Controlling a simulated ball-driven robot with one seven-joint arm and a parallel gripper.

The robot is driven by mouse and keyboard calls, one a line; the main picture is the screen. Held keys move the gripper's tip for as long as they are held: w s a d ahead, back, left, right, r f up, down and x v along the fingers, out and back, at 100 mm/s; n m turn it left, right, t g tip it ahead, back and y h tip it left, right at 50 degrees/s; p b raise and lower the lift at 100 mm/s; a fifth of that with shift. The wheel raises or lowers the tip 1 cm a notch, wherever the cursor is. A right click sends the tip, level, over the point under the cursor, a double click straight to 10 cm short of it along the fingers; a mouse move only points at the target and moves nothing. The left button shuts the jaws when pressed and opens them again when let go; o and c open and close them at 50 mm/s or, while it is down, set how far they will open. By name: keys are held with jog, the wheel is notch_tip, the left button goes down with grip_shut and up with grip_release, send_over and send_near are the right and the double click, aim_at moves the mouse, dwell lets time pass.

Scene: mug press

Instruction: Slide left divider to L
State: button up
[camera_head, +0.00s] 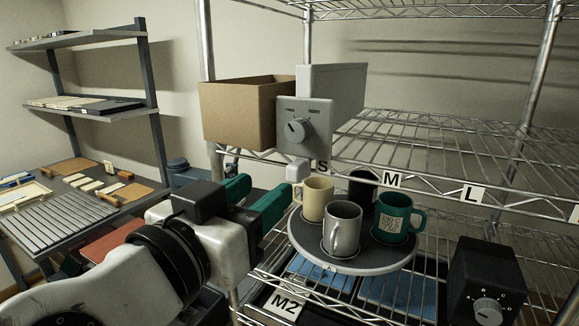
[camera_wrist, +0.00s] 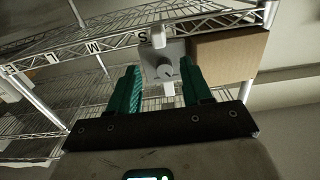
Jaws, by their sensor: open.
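The left divider (camera_head: 335,90) is a tall grey panel on the upper wire shelf. Its front plate (camera_head: 304,127) carries a round knob (camera_head: 298,128), and a pale block-like tab (camera_head: 298,171) sits below the plate near the S label (camera_head: 322,167). The L label (camera_head: 471,194) is farther right on the shelf's front edge, past the M label (camera_head: 393,179). My gripper (camera_head: 260,199) is open, with teal fingers, in front of and below the divider. In the wrist view my gripper (camera_wrist: 160,66) has the knob plate (camera_wrist: 174,52) showing between its fingers, with no contact visible.
A cardboard box (camera_head: 240,112) stands directly left of the divider. The shelf to its right (camera_head: 430,140) is bare. Below, a round tray (camera_head: 345,262) holds several mugs, close to my gripper's right. A black box with a dial (camera_head: 485,280) stands at lower right.

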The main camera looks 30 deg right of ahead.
aim_at(291, 169)
jog(key=p+x, duration=0.1)
jog(key=x, duration=0.8)
jog(key=shift+p, duration=0.4)
grip_shut()
